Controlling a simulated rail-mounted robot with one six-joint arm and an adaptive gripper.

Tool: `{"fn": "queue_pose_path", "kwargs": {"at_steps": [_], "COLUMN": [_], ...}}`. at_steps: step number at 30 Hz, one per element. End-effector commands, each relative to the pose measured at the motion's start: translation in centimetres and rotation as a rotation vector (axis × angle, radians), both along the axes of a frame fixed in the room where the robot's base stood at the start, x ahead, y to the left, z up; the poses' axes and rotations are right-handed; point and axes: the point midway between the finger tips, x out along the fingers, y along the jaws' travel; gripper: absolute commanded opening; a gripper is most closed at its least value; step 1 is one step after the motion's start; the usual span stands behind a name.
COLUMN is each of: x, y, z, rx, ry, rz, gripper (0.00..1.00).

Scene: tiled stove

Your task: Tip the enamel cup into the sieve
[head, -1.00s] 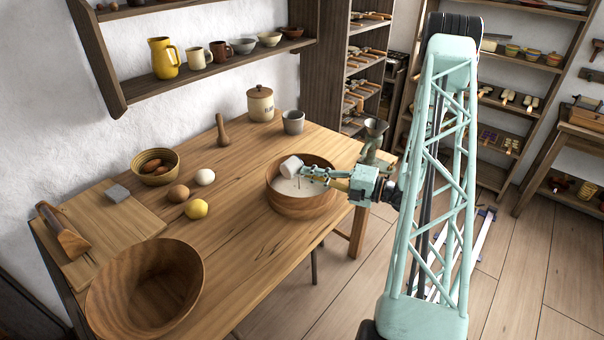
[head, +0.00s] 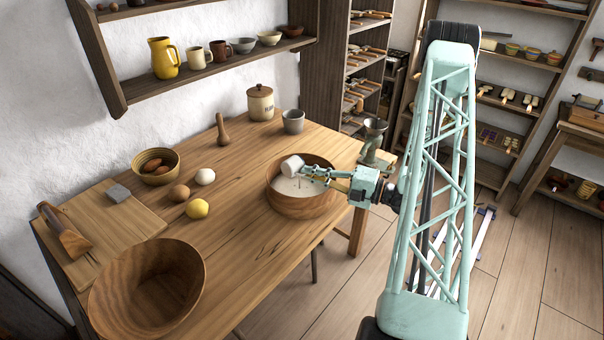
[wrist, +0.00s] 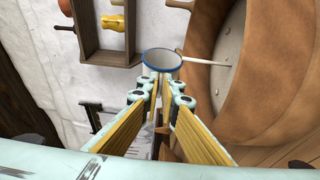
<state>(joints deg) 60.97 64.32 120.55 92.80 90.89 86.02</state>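The white enamel cup (head: 292,165) is held over the wooden sieve (head: 302,205), tilted on its side. In the wrist view the cup (wrist: 162,60) shows its blue rim and grey inside. A thin white streak runs from its rim towards the sieve (wrist: 262,105) and looks like falling contents. White material shows inside the sieve in the head view. My gripper (head: 308,172) comes in from the right and is shut on the cup; it also shows in the wrist view (wrist: 162,84). The exact contact is partly hidden by the fingers.
A grey cup (head: 293,122) and a lidded jar (head: 260,103) stand behind the sieve. A metal grinder (head: 372,140) is at the table's right end. Eggs, a lemon (head: 197,209) and a large wooden bowl (head: 147,288) are to the left. The table's middle front is clear.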

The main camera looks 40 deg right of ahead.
Motion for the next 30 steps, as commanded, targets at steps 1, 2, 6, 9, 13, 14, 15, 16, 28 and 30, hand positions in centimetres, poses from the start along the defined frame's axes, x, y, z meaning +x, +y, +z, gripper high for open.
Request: {"fn": "queue_pose_path", "kwargs": {"at_steps": [1,2,6,9,13,14,15,16,28,30], "x": [0.02,0.03,0.07,0.12,0.21,0.23,0.23,0.22,0.33,0.36], "y": [0.03,0.05,0.1,0.15,0.19,0.2,0.21,0.22,0.35,0.36], "z": [0.04,0.04,0.06,0.09,0.11,0.12,0.12,0.12,0.12,0.13], "rx": [0.005,0.008,0.024,0.035,0.049,0.052,0.057,0.06,0.104,0.112], "ry": [0.0,0.001,0.002,0.001,0.002,0.002,0.002,0.003,0.005,0.006], "rz": [0.001,0.001,0.002,0.003,0.004,0.005,0.005,0.005,0.008,0.009], "gripper": [0.0,0.0,0.0,0.0,0.0,0.0,0.0,0.0,0.0,0.0]}}
